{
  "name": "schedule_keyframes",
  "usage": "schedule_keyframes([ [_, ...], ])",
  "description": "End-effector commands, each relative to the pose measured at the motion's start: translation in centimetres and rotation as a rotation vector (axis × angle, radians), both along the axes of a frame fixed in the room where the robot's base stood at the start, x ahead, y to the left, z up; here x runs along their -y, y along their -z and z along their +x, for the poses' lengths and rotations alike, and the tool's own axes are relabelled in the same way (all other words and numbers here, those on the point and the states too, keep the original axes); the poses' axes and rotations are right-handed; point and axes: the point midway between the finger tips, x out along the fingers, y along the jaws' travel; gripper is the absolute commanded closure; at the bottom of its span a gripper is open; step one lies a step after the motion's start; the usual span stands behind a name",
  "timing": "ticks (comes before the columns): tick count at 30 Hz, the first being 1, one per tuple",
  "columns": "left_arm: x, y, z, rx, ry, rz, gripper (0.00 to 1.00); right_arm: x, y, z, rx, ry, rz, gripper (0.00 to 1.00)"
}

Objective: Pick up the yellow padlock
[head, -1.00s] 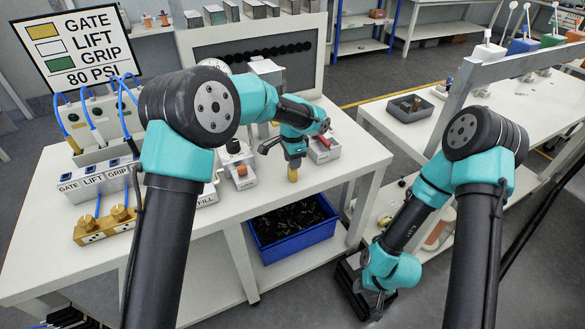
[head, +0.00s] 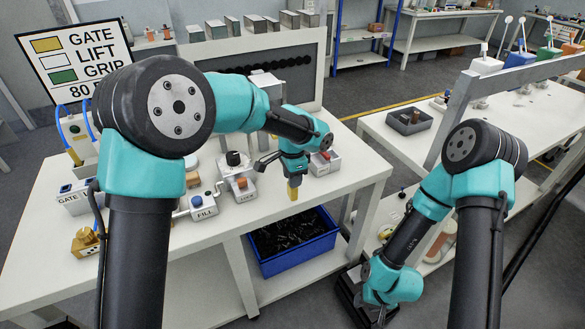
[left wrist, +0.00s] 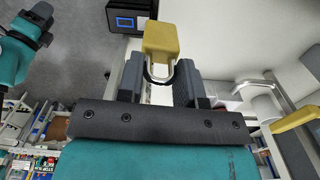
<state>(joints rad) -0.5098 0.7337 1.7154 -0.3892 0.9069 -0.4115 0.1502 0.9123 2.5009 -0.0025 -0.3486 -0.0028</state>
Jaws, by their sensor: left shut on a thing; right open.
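The left gripper (left wrist: 158,74) is shut on the shackle, and the body sticks out past the fingertips. My right gripper (head: 378,313) is low at the bottom of the head view, away from the padlock. It is small and dark there, open, with nothing seen in it.
The blue bin (head: 328,238) with dark contents sits on the shelf under the white bench (head: 150,232). A second white table (head: 375,128) with a grey tray (head: 409,131) is at right.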

Motion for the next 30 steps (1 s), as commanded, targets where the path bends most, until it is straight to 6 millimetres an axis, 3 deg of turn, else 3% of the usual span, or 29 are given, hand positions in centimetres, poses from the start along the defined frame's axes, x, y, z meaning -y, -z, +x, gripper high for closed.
schedule_keyframes([
  [6,0.0,-0.6,-5.2,0.001,0.004,0.0,1.0,0.0,0.0,0.0,0.0,0.0,0.0,0.57],
  [12,0.0,-0.9,-8.4,0.001,0.002,0.0,1.0,0.0,0.0,0.0,0.0,0.0,0.0,0.57],
  [18,0.0,-0.9,-9.5,0.001,0.0,0.0,1.0,0.0,0.0,0.0,0.0,0.0,0.0,0.57],
  [30,0.0,-0.9,-9.6,0.001,0.0,0.0,1.0,0.0,0.0,0.0,0.0,0.0,0.0,0.57],
])
